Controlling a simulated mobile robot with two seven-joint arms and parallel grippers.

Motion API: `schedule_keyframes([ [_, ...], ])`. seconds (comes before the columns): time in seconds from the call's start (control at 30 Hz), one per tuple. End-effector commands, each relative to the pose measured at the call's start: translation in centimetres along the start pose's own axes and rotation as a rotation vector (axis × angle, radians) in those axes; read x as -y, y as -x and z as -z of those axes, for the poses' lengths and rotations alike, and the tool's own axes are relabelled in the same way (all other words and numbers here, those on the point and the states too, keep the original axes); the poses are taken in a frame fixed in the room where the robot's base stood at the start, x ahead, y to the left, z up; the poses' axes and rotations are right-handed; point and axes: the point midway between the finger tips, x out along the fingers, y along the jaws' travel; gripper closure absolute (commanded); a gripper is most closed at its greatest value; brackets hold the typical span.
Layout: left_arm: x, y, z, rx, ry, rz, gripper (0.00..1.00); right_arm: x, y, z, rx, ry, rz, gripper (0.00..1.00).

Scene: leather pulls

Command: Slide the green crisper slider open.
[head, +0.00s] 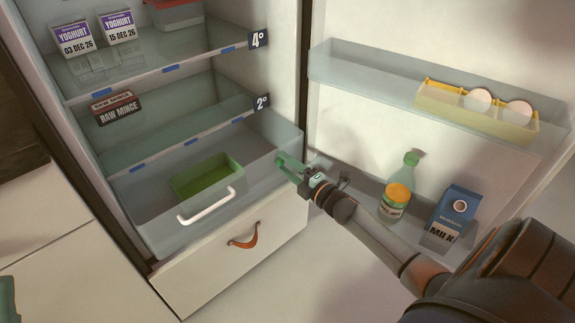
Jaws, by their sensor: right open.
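The clear crisper drawer (150,240) sits at the bottom of the fridge, with a white bar handle (207,207) on its front. An open green tray (207,181) shows inside it. My right gripper (293,168) is open at the drawer's right front corner. Bright green shows at its tip. I cannot tell whether that green is the crisper slider or part of the fingers, nor whether the gripper touches the drawer. No other slider shows clearly. My left gripper is not clearly in view.
A white drawer front with a brown leather pull (243,238) is below the crisper. The open door at right holds a bottle (395,200), a milk carton (452,215) and a yellow egg holder (450,107). Shelves above hold yoghurt (74,38) and raw mince (116,107).

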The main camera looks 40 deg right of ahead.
Motion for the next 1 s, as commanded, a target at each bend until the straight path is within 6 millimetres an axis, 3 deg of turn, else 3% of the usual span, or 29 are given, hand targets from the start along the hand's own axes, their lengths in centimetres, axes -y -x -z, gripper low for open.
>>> schedule_keyframes([
  [0.5, 0.8, -1.4, 1.4, -0.008, -0.038, -0.004, 0.50, 0.0, 6.6, 0.0, 0.001, -0.002, 0.003, 0.45],
  [1.0, 0.9, -1.3, 1.4, -0.002, -0.037, 0.002, 0.50, 0.0, 7.5, -0.1, 0.001, 0.000, 0.000, 0.45],
])
